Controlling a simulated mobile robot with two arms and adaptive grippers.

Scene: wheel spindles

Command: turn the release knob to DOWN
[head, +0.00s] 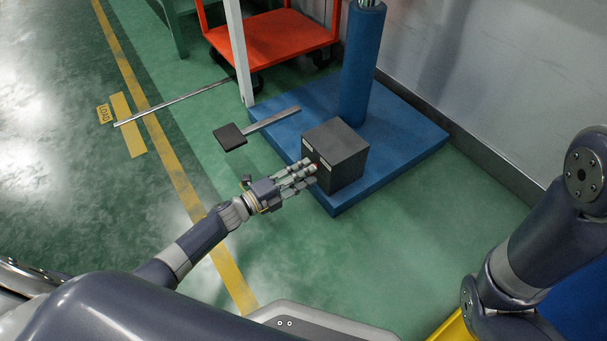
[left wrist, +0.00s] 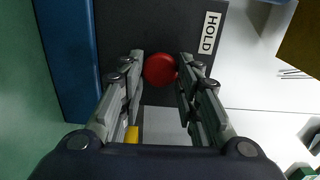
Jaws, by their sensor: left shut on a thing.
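The release knob is a round red cap on one face of a dark grey box (head: 345,160). It shows in the left wrist view (left wrist: 159,69), and a bit of red shows at my fingertips in the head view. My left gripper (head: 311,173) is shut on the knob, with a fingertip on either side of it in the left wrist view (left wrist: 162,72). A white HOLD label (left wrist: 209,33) is on the box face beside the knob. No DOWN label is readable. My right arm shows at the right, but its gripper is out of view.
The box stands on a blue base (head: 405,145) beside a blue column (head: 362,65). A dark pedal (head: 229,137) on a metal bar juts out to the left. An orange cart (head: 270,38) stands behind. Green floor lies open at the left.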

